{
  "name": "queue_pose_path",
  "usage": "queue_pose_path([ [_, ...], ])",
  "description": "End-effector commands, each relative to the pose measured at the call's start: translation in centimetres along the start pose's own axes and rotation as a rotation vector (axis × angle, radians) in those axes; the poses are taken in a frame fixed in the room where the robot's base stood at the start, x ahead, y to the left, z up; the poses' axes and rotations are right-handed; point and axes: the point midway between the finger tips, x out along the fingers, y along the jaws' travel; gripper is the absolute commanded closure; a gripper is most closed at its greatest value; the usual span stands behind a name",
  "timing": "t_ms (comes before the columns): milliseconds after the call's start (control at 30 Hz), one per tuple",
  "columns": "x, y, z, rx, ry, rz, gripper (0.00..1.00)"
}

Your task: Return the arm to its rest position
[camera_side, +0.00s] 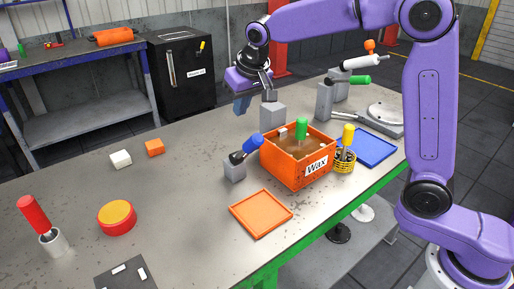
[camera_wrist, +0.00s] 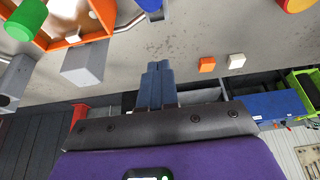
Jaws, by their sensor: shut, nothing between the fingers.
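My purple arm reaches in from the right in the side view. My gripper (camera_side: 241,106) hangs above the far edge of the grey table (camera_side: 190,170), with its blue fingers pointing down. In the wrist view the two blue fingers of my gripper (camera_wrist: 158,68) are pressed together with nothing between them. The gripper is behind a grey block (camera_side: 272,115) and touches nothing that I can see.
An orange box (camera_side: 285,170) marked "Wax" stands mid-table near a blue tray (camera_side: 372,148), a yellow mesh cup (camera_side: 344,162) and an orange tray (camera_side: 260,213). Grey holders carry tools. A black cabinet (camera_side: 180,85) stands behind. The table's left half has clear room.

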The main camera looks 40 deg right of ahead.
Motion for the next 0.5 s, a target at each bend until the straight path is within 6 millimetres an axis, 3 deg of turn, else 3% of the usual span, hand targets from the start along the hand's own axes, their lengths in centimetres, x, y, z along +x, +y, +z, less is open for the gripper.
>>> queue_pose_path([
  [233, -0.4, -0.3, 1.1, -0.044, -0.011, -0.014, 1.00],
  [500, -1.7, -1.0, 5.8, -0.210, -0.056, -0.065, 1.00],
])
